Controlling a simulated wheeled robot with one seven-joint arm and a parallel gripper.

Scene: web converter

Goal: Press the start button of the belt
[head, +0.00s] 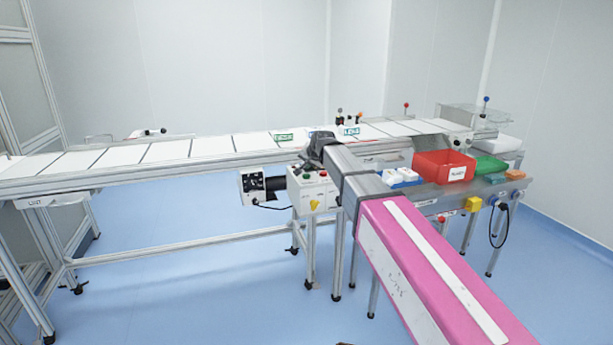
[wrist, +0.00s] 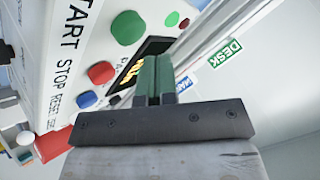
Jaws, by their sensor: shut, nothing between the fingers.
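The belt's control box (head: 318,196) stands below the belt edge at the middle of the head view. In the wrist view the white box face (wrist: 62,65) carries the words START, STOP and RESET. The large green button (wrist: 128,27) lies by START, a red button (wrist: 102,72) by STOP and a blue button (wrist: 86,100) by RESET. My gripper (wrist: 158,58) is shut and empty. Its fingertips appear over the dark display, to the right of these buttons; the gap to the box cannot be judged. In the head view my gripper (head: 304,170) is just above the box, partly hidden.
The white belt (head: 165,152) runs across behind the box. A grey controller (head: 262,187) hangs left of it. The blue floor (head: 180,290) at left is clear.

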